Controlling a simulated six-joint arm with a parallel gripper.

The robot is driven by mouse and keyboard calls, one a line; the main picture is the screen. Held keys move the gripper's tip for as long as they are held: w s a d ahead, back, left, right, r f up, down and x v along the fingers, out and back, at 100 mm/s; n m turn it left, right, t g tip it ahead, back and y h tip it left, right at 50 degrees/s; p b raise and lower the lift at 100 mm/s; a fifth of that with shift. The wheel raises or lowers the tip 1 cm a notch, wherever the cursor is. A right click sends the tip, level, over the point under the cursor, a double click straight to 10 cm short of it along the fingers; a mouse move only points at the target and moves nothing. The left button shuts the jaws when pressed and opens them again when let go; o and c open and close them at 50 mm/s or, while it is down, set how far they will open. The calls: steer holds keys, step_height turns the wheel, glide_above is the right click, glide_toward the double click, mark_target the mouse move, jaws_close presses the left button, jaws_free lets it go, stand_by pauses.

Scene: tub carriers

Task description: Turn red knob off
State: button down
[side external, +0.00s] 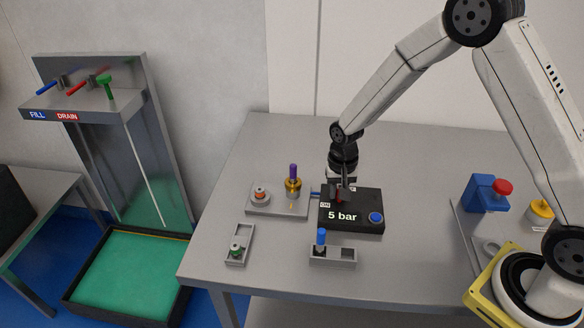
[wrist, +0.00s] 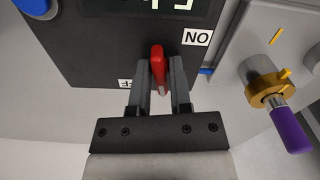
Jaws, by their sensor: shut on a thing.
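A black box (side external: 352,222) with a lit "5 bar" display stands on the grey table. Its red knob (wrist: 157,55) shows between my fingers in the wrist view, as an upright lever. In the side view the knob (side external: 338,197) is small and partly hidden by my gripper (side external: 344,186). My gripper (wrist: 160,72) is shut on the red knob, one dark finger on each side. The ON label (wrist: 197,37) lies right of the knob in the wrist view. Another label (wrist: 125,83), partly hidden by a finger, lies at its lower left.
A blue button (side external: 376,217) is on the box's right. A grey plate (side external: 262,209) with a brass valve (side external: 293,186) with a purple handle stands close on the left. A tray with a blue-handled peg (side external: 321,238) is in front. A red-topped blue box (side external: 484,193) stands right.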

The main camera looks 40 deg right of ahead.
steer(key=shift+m, duration=1.1)
steer(key=c, duration=0.5)
jaws_free()
steer(key=shift+c, duration=0.2)
steer(key=shift+r, duration=0.15)
steer(key=shift+r, duration=3.8)
steer(key=s+r+n+t, duration=0.2)
steer(key=s+n, duration=0.7)
steer(key=s, duration=0.6)
steer(key=shift+d+r+t, duration=0.2)
steer(key=shift+r+t, duration=0.1)
steer(key=shift+r, duration=0.45)
